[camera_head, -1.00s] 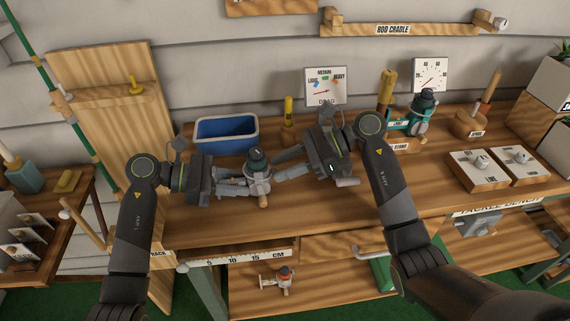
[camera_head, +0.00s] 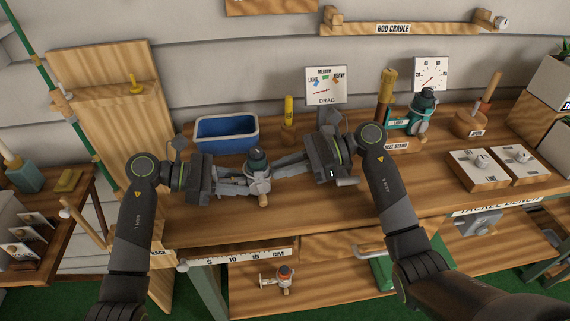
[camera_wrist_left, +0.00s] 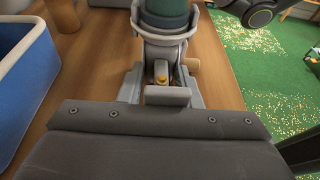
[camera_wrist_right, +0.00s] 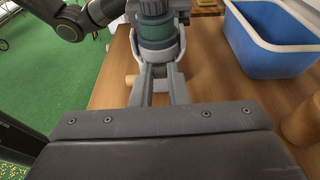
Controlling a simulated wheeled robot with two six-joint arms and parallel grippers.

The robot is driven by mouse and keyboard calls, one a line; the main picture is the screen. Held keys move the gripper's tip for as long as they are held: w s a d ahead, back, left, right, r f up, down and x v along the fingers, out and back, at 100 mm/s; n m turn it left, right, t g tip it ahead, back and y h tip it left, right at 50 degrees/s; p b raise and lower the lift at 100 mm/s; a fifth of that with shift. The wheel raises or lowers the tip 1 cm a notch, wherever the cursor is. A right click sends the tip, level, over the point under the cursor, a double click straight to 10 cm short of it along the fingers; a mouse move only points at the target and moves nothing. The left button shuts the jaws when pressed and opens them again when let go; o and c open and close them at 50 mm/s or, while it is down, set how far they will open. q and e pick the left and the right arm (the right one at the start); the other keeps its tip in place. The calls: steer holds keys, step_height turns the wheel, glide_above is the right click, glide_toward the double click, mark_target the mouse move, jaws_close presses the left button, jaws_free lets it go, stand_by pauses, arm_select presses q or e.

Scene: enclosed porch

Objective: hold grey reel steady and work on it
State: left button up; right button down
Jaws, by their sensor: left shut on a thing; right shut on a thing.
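The grey reel (camera_head: 257,176), with a dark green spool and a wooden handle knob, stands on the bench between my two grippers. My left gripper (camera_head: 241,187) is shut on it from the left. The left wrist view shows the fingers at the grey reel's foot (camera_wrist_left: 163,52), below the green spool. My right gripper (camera_head: 277,168) reaches in from the right and is shut on the reel. In the right wrist view its fingers meet the grey reel (camera_wrist_right: 158,45) just under the spool. The exact part gripped on the right is partly hidden.
A blue bin (camera_head: 227,134) stands behind on the left. A drag dial card (camera_head: 326,86) and a yellow-handled tool (camera_head: 289,120) are behind the reel. A teal reel (camera_head: 424,112) stands at the right. The bench front (camera_head: 300,220) is clear.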

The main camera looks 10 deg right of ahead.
steer(key=c, duration=1.4)
jaws_free()
step_height(320, 180, up, 10)
steer(key=shift+c, duration=0.2)
